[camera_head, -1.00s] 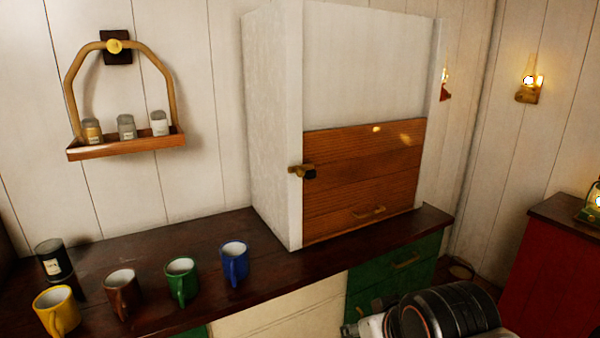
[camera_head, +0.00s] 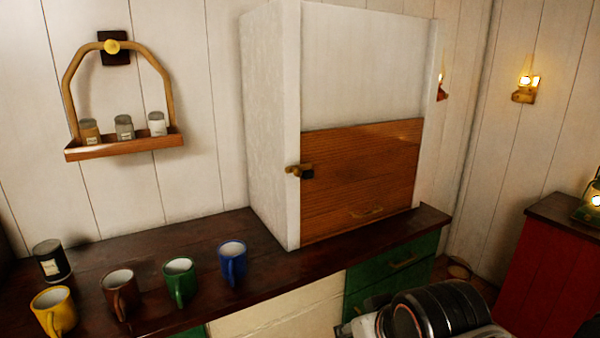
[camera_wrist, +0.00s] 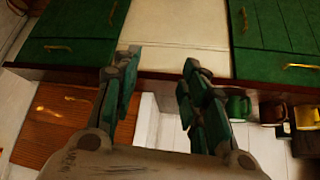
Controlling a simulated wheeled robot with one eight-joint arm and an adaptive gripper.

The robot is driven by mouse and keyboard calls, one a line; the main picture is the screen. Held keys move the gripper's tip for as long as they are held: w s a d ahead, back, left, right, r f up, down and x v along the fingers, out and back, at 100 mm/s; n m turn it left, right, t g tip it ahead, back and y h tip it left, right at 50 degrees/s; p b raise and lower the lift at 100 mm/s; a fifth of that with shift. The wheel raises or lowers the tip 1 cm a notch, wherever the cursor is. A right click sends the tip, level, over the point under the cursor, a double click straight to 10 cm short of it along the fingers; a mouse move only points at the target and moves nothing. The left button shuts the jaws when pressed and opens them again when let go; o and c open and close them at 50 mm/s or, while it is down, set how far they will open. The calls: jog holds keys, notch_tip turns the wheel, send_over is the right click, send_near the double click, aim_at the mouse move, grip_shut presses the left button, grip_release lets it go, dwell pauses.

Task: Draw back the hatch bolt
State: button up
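The wooden hatch (camera_head: 360,190) closes the lower front of a white cabinet (camera_head: 272,120) on the counter. A brass bolt (camera_head: 299,171) lies across the hatch's left edge, from the white frame to a dark plate on the wood. In the wrist view, which shows the scene upside down, the hatch (camera_wrist: 50,125) is at lower left; I cannot make out the bolt there. My gripper (camera_wrist: 160,66) is open and empty, its fingers apart before the cream panel and counter edge. It does not touch the bolt. The head view shows only part of my arm, at lower right.
Yellow (camera_head: 54,312), brown (camera_head: 119,292), green (camera_head: 180,281) and blue (camera_head: 232,263) mugs stand on the counter (camera_head: 205,237), left of the cabinet. A dark jar (camera_head: 51,261) stands behind them. A hanging shelf (camera_head: 125,145) holds jars. Green drawers (camera_head: 385,272) sit below.

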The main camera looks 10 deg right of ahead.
jog(key=shift+o, duration=0.4)
jog(key=w+a+r+n+t+y+p, duration=0.2)
jog(key=w+a+r+y+p, duration=0.3)
jog(key=w, duration=0.6)
jog(key=m+t+p, duration=0.1)
jog(key=t+p, duration=0.2)
jog(key=t, duration=0.5)
send_near(299, 173)
jog(key=b+x, duration=0.3)
jog(key=x, duration=0.6)
jog(key=shift+w, duration=0.25)
jog(key=shift+c, duration=0.6)
grip_shut()
